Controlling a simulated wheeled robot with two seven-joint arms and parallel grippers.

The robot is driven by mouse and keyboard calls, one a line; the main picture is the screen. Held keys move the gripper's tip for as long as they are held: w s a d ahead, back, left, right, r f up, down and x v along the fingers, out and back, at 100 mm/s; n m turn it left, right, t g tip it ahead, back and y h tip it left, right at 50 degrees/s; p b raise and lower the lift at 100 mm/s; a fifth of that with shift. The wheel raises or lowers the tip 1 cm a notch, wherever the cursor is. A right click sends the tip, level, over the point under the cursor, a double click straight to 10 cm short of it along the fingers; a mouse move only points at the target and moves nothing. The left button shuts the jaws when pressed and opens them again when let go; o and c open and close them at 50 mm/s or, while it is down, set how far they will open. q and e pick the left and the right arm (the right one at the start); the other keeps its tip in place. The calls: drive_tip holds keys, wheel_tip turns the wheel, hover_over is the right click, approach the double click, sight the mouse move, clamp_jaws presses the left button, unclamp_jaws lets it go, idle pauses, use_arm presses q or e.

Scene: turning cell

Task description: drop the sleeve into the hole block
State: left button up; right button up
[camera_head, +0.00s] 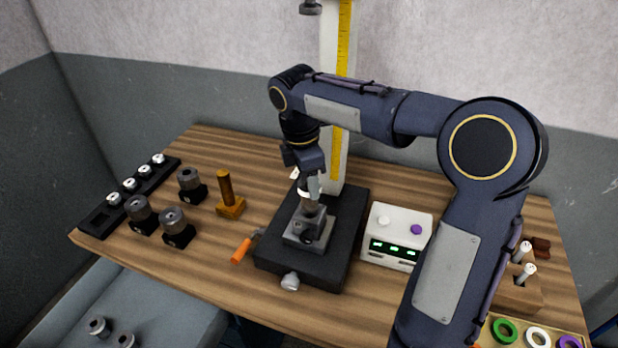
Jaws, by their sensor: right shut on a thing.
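My right gripper (312,188) reaches down from above over the dark base plate (340,245) in the middle of the table. It is shut on a small grey cylindrical piece, apparently the sleeve (310,206), just below its fingers. A grey block with a dark opening, apparently the hole block (318,246), sits on the base plate directly under it. The sleeve's lower end is close to the block's top; I cannot tell whether it touches or enters the hole. My left gripper is not in view.
A column with a yellow scale (341,90) stands behind the base plate. An orange handle (241,250) sticks out left. A white box (396,230) with green displays stands right. A brass post (226,192), dark round pieces (139,212) and a black rack (97,222) are left.

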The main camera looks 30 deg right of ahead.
sight(309, 200)
wheel_tip(309, 200, down, 4)
drive_tip(key=shift+r+b, duration=0.1)
drive_tip(key=shift+b, duration=1.05)
drive_tip(key=shift+f+b, duration=0.5)
drive_tip(key=shift+f, duration=0.7)
idle(0.6)
drive_tip(key=o, duration=1.4)
drive_tip(key=shift+c, duration=0.2)
wheel_tip(309, 200, up, 8)
drive_tip(key=shift+a, duration=0.45)
